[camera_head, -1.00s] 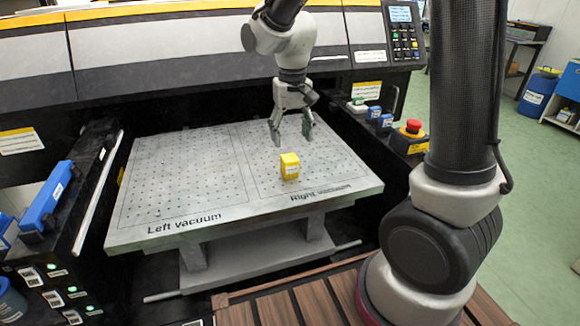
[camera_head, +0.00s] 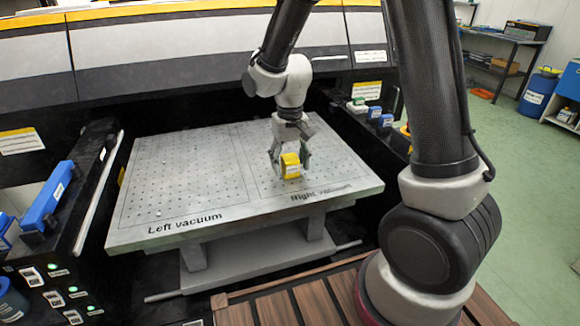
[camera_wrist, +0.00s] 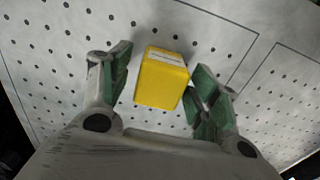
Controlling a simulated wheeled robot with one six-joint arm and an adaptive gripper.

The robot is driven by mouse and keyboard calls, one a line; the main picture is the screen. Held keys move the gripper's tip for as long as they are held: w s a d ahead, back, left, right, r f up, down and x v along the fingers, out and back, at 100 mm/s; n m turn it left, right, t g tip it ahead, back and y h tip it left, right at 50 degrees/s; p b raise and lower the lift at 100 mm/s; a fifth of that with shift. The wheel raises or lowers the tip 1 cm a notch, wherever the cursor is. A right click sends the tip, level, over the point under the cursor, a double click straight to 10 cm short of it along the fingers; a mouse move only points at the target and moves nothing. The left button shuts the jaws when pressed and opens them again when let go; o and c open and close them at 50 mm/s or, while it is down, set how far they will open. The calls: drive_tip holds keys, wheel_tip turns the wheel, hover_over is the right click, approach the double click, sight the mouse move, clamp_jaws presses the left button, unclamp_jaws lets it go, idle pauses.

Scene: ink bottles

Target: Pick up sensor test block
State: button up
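The sensor test block is a small yellow block (camera_head: 291,166) with a pale label, standing on the right vacuum area of the perforated grey table (camera_head: 190,215). In the wrist view the yellow block (camera_wrist: 163,80) sits between the two green-padded fingers. My gripper (camera_head: 290,160) is down around the block, one finger on each side. In the wrist view my gripper (camera_wrist: 163,88) is open. A gap shows between the left finger and the block; the right finger is very close to it, and I cannot tell whether it touches.
The left vacuum half of the table is clear. A blue cartridge (camera_head: 47,195) lies on the dark rail at the left. Small blue and green-topped items (camera_head: 372,116) stand on the dark ledge at the right of the table.

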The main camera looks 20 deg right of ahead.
drive_tip(key=c, duration=1)
drive_tip(key=shift+o, duration=0.2)
drive_tip(key=shift+r, duration=0.1)
